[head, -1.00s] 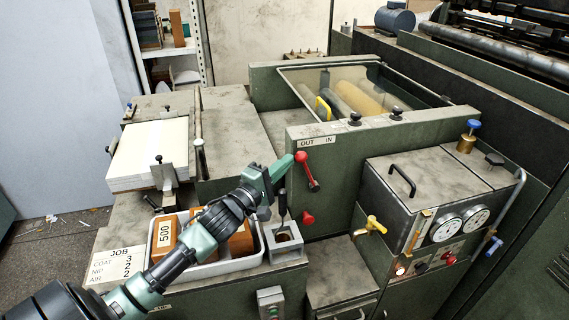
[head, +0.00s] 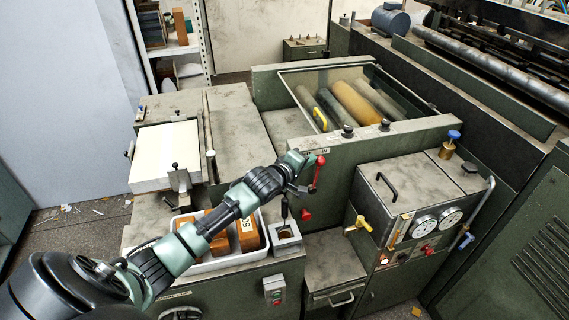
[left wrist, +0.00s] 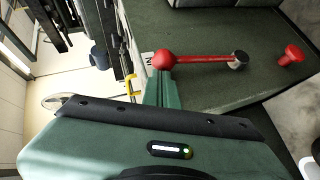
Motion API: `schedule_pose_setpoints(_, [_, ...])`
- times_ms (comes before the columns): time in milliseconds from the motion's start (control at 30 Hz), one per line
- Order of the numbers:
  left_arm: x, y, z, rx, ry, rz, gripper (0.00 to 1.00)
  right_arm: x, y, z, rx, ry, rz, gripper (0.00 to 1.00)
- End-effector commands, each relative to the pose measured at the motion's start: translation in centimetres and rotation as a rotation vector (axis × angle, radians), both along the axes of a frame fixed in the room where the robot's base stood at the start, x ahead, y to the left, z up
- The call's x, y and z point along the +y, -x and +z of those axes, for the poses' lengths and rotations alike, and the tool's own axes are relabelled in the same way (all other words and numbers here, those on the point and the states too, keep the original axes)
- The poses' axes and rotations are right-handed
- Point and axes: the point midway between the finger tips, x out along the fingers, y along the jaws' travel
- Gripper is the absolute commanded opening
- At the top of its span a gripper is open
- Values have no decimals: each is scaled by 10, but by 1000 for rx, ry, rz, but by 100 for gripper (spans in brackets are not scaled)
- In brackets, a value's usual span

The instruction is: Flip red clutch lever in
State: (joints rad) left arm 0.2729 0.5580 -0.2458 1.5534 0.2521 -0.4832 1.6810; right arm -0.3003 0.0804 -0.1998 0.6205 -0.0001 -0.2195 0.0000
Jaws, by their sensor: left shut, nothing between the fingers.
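The red clutch lever (head: 317,174) stands on the green front panel, its ball knob up and leaning slightly right of its pivot, below the IN end of the label (head: 322,150). The OUT end is hidden by my gripper. My left gripper (head: 308,162) is shut and empty, just left of the knob. In the left wrist view the lever (left wrist: 200,59) runs from the ball to a dark pivot, and the green fingertips (left wrist: 159,88) are at the ball, touching or nearly so. My right gripper is not in view.
A red knob (head: 305,214) sits below the lever. A grey square holder (head: 286,238) and a white tray (head: 222,262) with orange boxes lie under my left arm. A gauge box (head: 420,205) with a yellow-handled valve (head: 363,223) stands to the right.

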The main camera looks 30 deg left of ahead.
Motion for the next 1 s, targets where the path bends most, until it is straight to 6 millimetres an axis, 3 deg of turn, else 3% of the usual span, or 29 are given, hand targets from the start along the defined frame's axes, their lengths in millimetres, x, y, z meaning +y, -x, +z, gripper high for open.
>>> schedule_pose_setpoints(67, [-8,-12,3,1,9,1,0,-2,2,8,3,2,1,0])
schedule_pose_setpoints(400, [-27,-37,0,-2,7,1,0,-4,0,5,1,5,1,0])
schedule_pose_setpoints(1000, [-37,-46,0,-7,7,-3,0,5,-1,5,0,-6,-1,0])
